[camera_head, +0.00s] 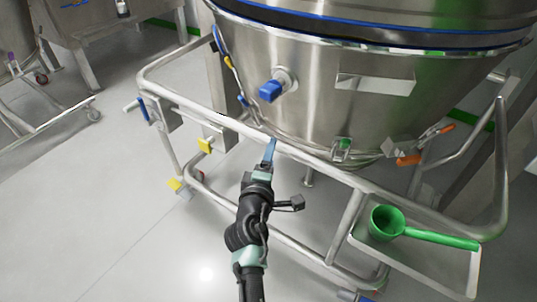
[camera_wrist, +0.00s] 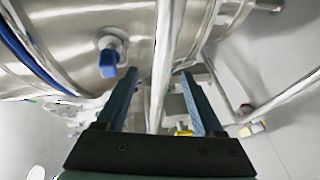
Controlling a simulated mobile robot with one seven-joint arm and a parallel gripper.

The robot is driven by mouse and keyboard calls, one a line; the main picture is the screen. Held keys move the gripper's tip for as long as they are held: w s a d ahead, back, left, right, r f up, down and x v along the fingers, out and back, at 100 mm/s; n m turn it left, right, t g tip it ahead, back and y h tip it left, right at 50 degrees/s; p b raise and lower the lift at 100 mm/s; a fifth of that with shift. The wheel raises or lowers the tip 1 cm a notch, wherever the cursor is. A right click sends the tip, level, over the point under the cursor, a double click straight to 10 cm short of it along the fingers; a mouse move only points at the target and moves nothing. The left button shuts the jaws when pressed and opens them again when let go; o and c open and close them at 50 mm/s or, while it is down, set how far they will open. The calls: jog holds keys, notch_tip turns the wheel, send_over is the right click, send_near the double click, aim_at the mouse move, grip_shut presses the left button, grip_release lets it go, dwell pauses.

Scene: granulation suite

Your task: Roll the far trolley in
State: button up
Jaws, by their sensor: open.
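A tubular steel trolley (camera_head: 321,166) carries a large conical steel vessel (camera_head: 330,95) and fills the middle and right of the head view. My gripper (camera_head: 270,148) is at the trolley's front top rail. In the wrist view my gripper (camera_wrist: 159,76) is open, and the rail (camera_wrist: 163,60) runs lengthwise between its two fingers. No grip on the rail shows. Another wheeled steel frame (camera_head: 52,118) stands partly in view at the far left; the pictures do not tell which one is the far trolley.
A green scoop (camera_head: 387,222) lies on a side tray (camera_head: 445,275) at the trolley's right. A blue-handled valve (camera_head: 271,90) and an orange handle (camera_head: 409,160) stick out from the vessel. A steel cabinet (camera_head: 88,25) stands behind left. The floor (camera_head: 85,205) at front left is clear.

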jog(key=shift+v, duration=0.9)
jog(key=s+r+m+t, duration=0.25)
jog(key=r+m, duration=0.25)
jog(key=r, duration=1.2)
jog(key=s+r+m+t, duration=0.2)
jog(key=r+m+t, duration=0.25)
jog(key=r, duration=1.25)
jog(key=s+a+r+m+t+y+p, duration=0.1)
jog(key=s+a+r+m+t+y, duration=0.15)
jog(key=s+r, duration=0.7)
jog(key=s+a+r+m+t+y, duration=0.1)
jog(key=s+r+m+t+y, duration=0.15)
jog(key=s+r, duration=0.75)
notch_tip(320, 180, up, 28)
jog(key=w+p, duration=0.2)
jog(key=p, duration=2.5)
jog(key=shift+f+h, duration=0.2)
jog(key=shift+h, duration=0.2)
